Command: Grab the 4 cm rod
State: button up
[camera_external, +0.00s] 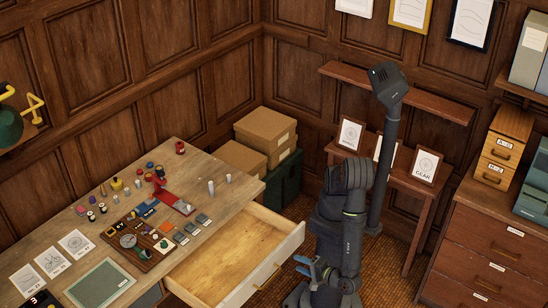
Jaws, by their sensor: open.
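Several small upright pieces that could be rods stand on the wooden desk (240,192). A pale grey one (211,187) and a shorter one (228,178) are near its right end. Small tan pieces (103,189) stand further left. I cannot tell which is the 4 cm rod; lengths are too small to read. My gripper (299,265) is open and low at the right of the desk's drawer, pointing left. It is apart from all the small pieces, with nothing seen between its fingers.
The desk drawer (288,252) is pulled out and looks empty, lying between my gripper and the desk top. A board of parts (140,262), a red tool (172,200), cards (76,244) and a green mat (100,285) crowd the desk. Boxes (265,130) stand behind.

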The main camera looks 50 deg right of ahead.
notch_tip(320, 180, up, 16)
jog(key=w+a+f+m+g+h, duration=0.1)
jog(key=w+m+g+h, duration=0.2)
jog(key=w+m, duration=0.45)
jog(key=w+a+f+m+g+h, duration=0.1)
jog(key=w+f+m+g+h, duration=0.2)
jog(key=w, duration=0.8)
notch_tip(320, 180, up, 4)
jog(key=m+g+y, duration=0.6)
jog(key=m+g, duration=0.4)
jog(key=m, duration=1.8)
send_over(230, 175)
notch_tip(230, 175, down, 16)
jog(key=shift+a+f, duration=0.15)
jog(key=shift+f, duration=3.1)
jog(key=shift+c, duration=0.3)
